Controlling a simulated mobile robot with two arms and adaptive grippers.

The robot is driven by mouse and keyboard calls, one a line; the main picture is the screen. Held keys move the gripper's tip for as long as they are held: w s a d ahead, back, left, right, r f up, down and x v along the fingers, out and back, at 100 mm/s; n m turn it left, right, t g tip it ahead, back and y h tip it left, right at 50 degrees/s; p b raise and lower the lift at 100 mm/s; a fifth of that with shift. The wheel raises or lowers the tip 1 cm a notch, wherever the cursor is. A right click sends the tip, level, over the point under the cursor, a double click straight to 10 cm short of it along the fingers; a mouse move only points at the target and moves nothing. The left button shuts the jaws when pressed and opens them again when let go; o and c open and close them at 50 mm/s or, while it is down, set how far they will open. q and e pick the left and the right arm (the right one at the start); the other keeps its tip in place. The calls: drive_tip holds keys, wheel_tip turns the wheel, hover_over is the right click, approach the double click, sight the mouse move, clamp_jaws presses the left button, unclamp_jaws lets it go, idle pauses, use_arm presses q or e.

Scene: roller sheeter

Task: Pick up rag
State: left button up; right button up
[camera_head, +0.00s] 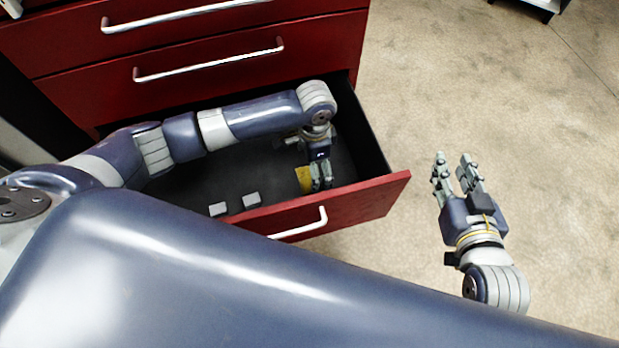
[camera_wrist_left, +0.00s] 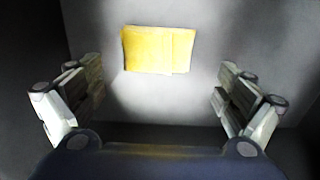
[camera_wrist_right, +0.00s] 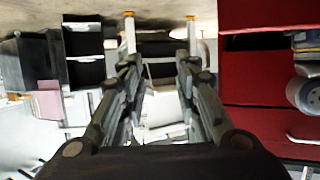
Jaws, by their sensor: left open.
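The rag is a folded yellow cloth (camera_head: 303,178) lying on the dark floor of the open drawer, near its right end. In the left wrist view the rag (camera_wrist_left: 158,50) lies flat, ahead of the fingers and between their lines. My left gripper (camera_head: 321,178) reaches down into the drawer beside the rag and hides part of it in the head view. Its fingers (camera_wrist_left: 160,100) are wide apart with nothing between them. My right gripper (camera_head: 457,172) is open and empty, to the right of the drawer above the floor.
The open drawer (camera_head: 394,192) belongs to a red cabinet (camera_head: 215,45) with silver handles. Two small grey blocks (camera_head: 251,200) lie near the drawer's front wall. The drawer walls stand close around my left gripper. The beige floor (camera_head: 530,110) on the right is mostly clear.

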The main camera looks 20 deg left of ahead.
sight(309, 179)
use_arm(q)
wheel_tip(309, 179, down, 4)
drive_tip(key=shift+s+d+f+b, duration=0.1)
drive_tip(key=shift+b, duration=0.85)
drive_tip(key=c, duration=1)
use_arm(e)
wheel_tip(309, 179, up, 10)
drive_tip(key=w+a+t+y, duration=0.1)
drive_tip(key=a+t, duration=0.1)
drive_tip(key=t, duration=0.4)
drive_tip(key=shift+w+r+y, duration=0.15)
drive_tip(key=shift+w+y, duration=0.2)
drive_tip(key=shift+y, duration=0.05)
